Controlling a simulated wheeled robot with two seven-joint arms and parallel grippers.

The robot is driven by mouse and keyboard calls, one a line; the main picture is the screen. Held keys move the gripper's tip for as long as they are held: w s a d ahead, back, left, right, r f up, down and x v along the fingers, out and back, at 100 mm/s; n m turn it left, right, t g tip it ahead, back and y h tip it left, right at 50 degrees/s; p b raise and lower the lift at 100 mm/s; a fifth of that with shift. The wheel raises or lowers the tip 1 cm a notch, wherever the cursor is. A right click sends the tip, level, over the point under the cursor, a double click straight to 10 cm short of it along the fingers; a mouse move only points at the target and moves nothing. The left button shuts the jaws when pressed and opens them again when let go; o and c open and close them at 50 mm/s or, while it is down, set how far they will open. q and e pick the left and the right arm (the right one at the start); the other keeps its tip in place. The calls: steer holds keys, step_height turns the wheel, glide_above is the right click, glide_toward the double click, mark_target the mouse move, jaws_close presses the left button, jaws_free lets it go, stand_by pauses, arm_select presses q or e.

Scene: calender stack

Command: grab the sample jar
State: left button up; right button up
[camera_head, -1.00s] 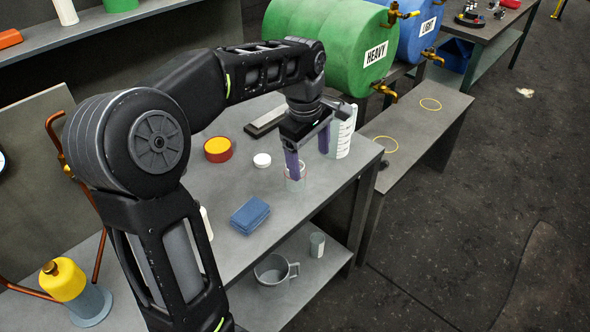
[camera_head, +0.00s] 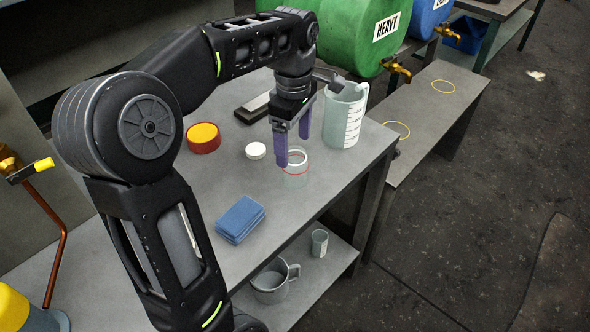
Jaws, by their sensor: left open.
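The sample jar appears to be the small clear jar (camera_head: 296,176) with a red ring, standing upright near the right edge of the grey workbench (camera_head: 330,181). A white round lid (camera_head: 256,151) lies to its left. My left gripper (camera_head: 293,146) points down with its two purple fingers apart and nothing between them. Its nearer finger overlaps the jar's left rim in the picture. The farther finger is behind the jar. I cannot tell whether a finger touches the jar. My right gripper is not in view.
A graduated jug (camera_head: 346,124) stands close behind the gripper. A red tub with a yellow top (camera_head: 203,138) and blue cloths (camera_head: 240,219) lie to the left. A grey mug (camera_head: 271,284) and a small cup (camera_head: 319,242) are on the lower shelf. Green drum (camera_head: 345,35) is behind.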

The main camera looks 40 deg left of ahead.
mark_target(295, 165)
arm_select(q)
step_height(295, 165, down, 2)
steer(key=shift+f, duration=0.25)
stand_by(0.4)
steer(key=shift+w+f, duration=0.2)
steer(key=shift+f, duration=2.45)
steer(key=c, duration=1.5)
